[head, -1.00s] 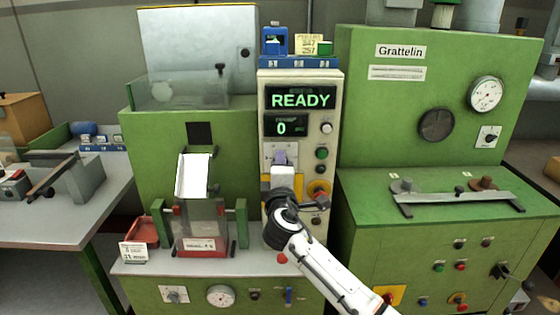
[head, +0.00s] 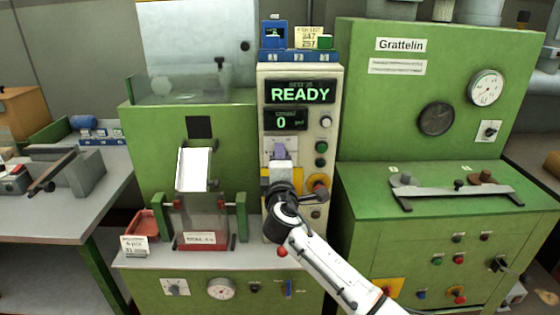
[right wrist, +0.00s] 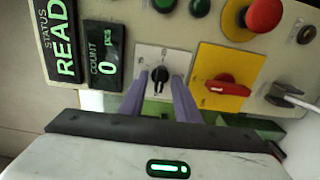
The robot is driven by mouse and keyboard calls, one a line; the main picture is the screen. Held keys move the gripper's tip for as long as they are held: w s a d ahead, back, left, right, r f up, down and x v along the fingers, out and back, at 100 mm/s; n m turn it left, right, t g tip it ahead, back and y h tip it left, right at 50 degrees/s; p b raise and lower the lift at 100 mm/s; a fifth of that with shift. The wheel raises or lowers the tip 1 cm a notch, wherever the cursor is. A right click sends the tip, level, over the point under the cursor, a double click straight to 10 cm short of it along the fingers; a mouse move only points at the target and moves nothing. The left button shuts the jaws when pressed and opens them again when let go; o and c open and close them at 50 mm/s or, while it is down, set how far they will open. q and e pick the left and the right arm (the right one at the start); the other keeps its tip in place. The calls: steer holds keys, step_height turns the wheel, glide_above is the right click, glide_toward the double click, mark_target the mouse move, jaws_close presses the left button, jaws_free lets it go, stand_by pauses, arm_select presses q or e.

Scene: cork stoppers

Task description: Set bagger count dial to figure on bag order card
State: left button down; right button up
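The count dial (right wrist: 160,75) is a black knob on a white plate in the right wrist view. The count display (right wrist: 105,62) beside it shows 0, and the status display (right wrist: 62,45) reads READY. My right gripper (right wrist: 158,82) has two purple fingers spread apart with the knob between their tips; I cannot tell whether they touch it. In the head view the right gripper (head: 280,151) is at the control column and hides most of the dial. A small white card (head: 134,245) stands at the lower left by a red tray; its print is too small to read surely. My left gripper is not in view.
A red switch on a yellow plate (right wrist: 222,86) sits right beside the dial, with a red emergency button (right wrist: 264,15) near it. A yellow card (head: 309,38) stands atop the column. A green machine (head: 440,100) stands to the right.

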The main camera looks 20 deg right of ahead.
steer(key=v, duration=1)
steer(key=shift+s, duration=0.15)
steer(key=s+a+f+m+g+y, duration=0.1)
steer(key=s+f+m+g+y, duration=0.1)
steer(key=s+f, duration=0.5)
steer(key=s+f+m+g+y, duration=0.1)
steer(key=s+f+g, duration=0.15)
steer(key=f, duration=0.75)
steer(key=s+a+f+m+g+y, duration=0.1)
steer(key=s+f+m+y, duration=0.1)
steer(key=s+f, duration=0.5)
steer(key=s+f+m+g+y, duration=0.1)
steer(key=s+f+m, duration=0.3)
steer(key=s, duration=0.5)
steer(key=s+f+m+g+y, duration=0.1)
steer(key=s+f+m, duration=0.3)
steer(key=s+f, duration=0.4)
steer(key=shift+s+d+f+g, duration=0.4)
steer(key=shift+s+d+g, duration=0.05)
steer(key=shift+s+g, duration=0.25)
